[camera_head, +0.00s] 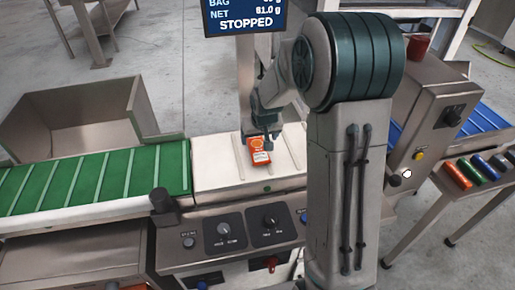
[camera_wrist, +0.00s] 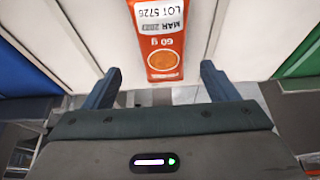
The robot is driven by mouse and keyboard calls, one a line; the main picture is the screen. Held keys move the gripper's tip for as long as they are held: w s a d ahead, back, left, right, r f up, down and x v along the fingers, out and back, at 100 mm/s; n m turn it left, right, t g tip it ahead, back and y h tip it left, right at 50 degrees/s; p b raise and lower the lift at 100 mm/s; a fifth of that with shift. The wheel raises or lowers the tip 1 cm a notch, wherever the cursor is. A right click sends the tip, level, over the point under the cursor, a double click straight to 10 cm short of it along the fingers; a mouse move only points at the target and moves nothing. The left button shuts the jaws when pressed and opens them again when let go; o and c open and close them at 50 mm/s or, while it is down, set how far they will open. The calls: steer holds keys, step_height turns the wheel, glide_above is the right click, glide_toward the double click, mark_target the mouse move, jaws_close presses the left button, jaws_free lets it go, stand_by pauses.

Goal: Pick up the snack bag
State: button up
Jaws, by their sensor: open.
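The snack bag (camera_head: 260,151) is orange-red with a white label. It lies on the white weighing platform (camera_head: 215,176) between the green belt and my arm.
A green cleated belt (camera_head: 90,185) lies left and a blue belt (camera_head: 485,120) right. A control panel (camera_head: 245,228) with knobs fronts the platform. A metal bin (camera_head: 80,120) stands behind left. A side table (camera_head: 440,200) holds several coloured packs. The display (camera_head: 245,15) reads "STOPPED".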

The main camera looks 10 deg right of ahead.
mark_target(256, 141)
steer(key=shift+w+a+x, duration=0.1)
steer(key=shift+w+x, duration=0.15)
steer(key=shift+x, duration=1.05)
steer(key=shift+w+a+x, duration=0.1)
steer(key=shift+w+x, duration=0.1)
steer(key=shift+x, duration=1.15)
steer(key=shift+r, duration=0.2)
steer(key=c, duration=1.2)
steer(key=shift+o, duration=0.2)
steer(key=shift+r, duration=0.15)
